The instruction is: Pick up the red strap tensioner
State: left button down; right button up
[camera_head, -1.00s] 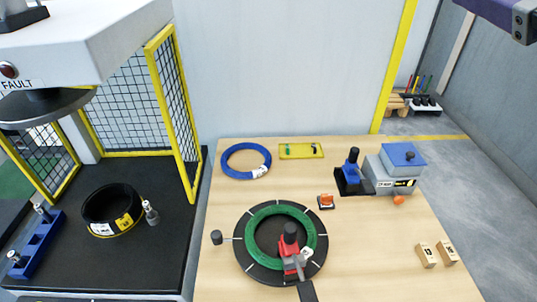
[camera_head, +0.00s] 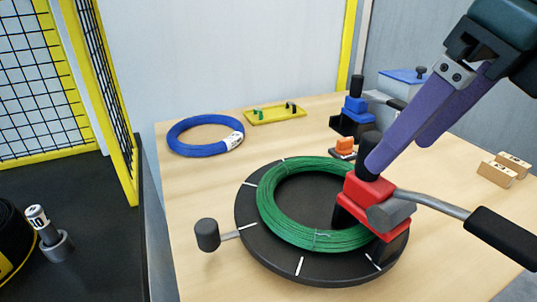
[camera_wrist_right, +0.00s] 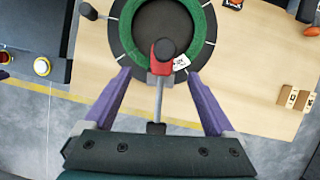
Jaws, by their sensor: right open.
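The red strap tensioner (camera_head: 360,191) sits on the near right part of the green coil (camera_head: 300,232), which lies on the black turntable (camera_head: 262,262). It has an upright black knob and a grey lever ending in a black handle (camera_head: 500,238) toward the lower right. My right gripper (camera_head: 400,155) has its purple fingers spread, with the tips close to the knob; contact is unclear. In the right wrist view the tensioner (camera_wrist_right: 161,65) lies between and beyond the open fingers (camera_wrist_right: 158,75), its lever pointing toward the palm. My left gripper is not in view.
A blue coil (camera_head: 190,148) and a yellow tray (camera_head: 275,116) lie at the back of the table. A blue-and-black device (camera_head: 353,115) and an orange item (camera_head: 344,146) stand behind the turntable. Wooden blocks (camera_head: 503,168) lie at right. A crank knob (camera_head: 207,235) sticks out left.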

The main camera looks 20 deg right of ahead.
aim_at(380, 184)
jog(key=x, duration=0.2)
jog(key=d+x, duration=0.1)
jog(key=x, duration=0.1)
jog(key=shift+f, duration=0.25)
jog(key=shift+s+p+x, duration=0.15)
jog(key=shift+x, duration=1.25)
jog(key=shift+s+p+x, duration=0.15)
jog(key=shift+s+x, duration=0.05)
jog(key=shift+x, duration=1.15)
jog(key=shift+a+f, duration=0.1)
jog(key=shift+a, duration=0.05)
grip_shut()
jog(key=shift+w, duration=0.1)
